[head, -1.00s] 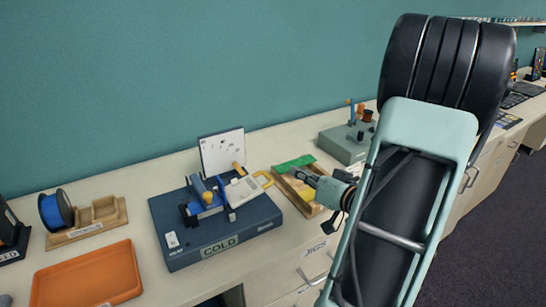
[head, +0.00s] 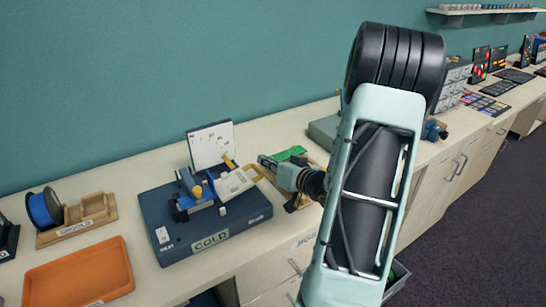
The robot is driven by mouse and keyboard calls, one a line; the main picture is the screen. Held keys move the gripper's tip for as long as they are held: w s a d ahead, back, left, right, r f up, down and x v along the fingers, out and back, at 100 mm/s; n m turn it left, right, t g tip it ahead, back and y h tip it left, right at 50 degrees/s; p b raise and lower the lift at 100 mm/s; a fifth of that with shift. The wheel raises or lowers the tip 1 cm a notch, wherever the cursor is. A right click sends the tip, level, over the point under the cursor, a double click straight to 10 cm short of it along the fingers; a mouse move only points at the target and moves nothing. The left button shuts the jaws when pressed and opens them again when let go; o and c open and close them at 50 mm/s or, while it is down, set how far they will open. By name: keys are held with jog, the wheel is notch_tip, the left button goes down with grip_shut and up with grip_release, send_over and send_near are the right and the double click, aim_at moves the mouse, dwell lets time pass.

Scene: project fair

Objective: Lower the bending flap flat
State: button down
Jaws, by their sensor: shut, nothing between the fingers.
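The bender is a dark blue box (head: 225,224) marked COLD on the bench. Its bending flap (head: 236,183) is a pale plate on the box's right part and looks tilted. A yellow handle (head: 257,174) sticks out at the flap's right end. A blue clamp bar with a yellow knob (head: 197,190) lies left of the flap. My gripper (head: 264,160) is shut and empty, just right of and behind the handle. I cannot tell whether it touches the handle.
A white angle board (head: 211,145) stands behind the flap. A wooden tray with green pieces (head: 293,152) lies behind my gripper. An orange tray (head: 80,272) and a blue spool (head: 44,209) are at the left. A grey-green box (head: 324,130) stands at the back.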

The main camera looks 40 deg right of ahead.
jog(key=shift+a+f, duration=0.3)
jog(key=shift+f, duration=0.45)
jog(key=shift+m, duration=0.5)
jog(key=f, duration=0.1)
jog(key=f+b, duration=0.1)
jog(key=f, duration=0.2)
jog(key=shift+d+b, duration=0.35)
jog(key=shift+b, duration=0.05)
jog(key=shift+r, duration=0.1)
